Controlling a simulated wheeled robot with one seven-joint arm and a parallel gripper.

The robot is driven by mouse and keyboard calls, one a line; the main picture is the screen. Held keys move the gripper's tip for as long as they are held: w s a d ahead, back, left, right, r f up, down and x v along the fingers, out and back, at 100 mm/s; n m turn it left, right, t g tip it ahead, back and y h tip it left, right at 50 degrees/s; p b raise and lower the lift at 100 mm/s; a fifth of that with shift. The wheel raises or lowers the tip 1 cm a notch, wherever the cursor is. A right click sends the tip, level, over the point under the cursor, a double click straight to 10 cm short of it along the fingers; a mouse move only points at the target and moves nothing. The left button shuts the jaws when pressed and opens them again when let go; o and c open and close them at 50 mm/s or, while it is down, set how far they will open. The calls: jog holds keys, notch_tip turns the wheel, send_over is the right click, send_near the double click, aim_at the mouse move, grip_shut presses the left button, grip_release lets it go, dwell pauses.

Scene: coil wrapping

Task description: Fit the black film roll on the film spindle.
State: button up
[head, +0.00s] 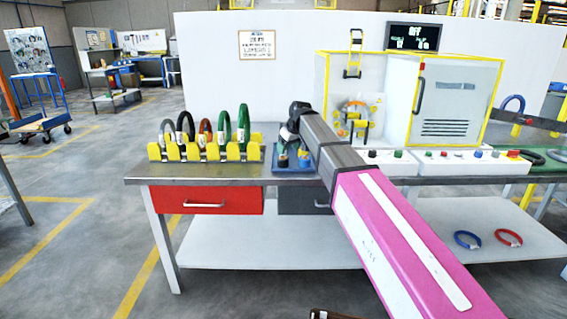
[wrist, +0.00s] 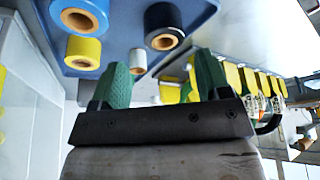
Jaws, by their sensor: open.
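In the wrist view the black film roll (wrist: 164,22) has a tan core and sits on the blue tray (wrist: 210,8), just beyond my fingertips. My gripper (wrist: 162,75) is open, its two green fingers apart with nothing held between them. The roll appears apart from the fingers. In the head view my gripper (head: 290,134) is above the blue tray (head: 283,170), and the arm hides part of that area. The wrapping machine (head: 357,117) with a ring stands behind to the right. I cannot make out the film spindle clearly.
Blue (wrist: 90,10), yellow (wrist: 83,50) and white (wrist: 137,60) rolls share the tray. A yellow rack (head: 205,152) with several coils stands left of it. A control box (head: 388,162) sits to the right. The bench's front left edge (head: 165,176) is clear.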

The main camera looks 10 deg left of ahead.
aim_at(285, 160)
jog(key=x, duration=0.7)
jog(key=shift+s+f, duration=0.1)
jog(key=shift+f, duration=0.05)
jog(key=shift+d, duration=0.1)
jog(key=c, duration=0.8)
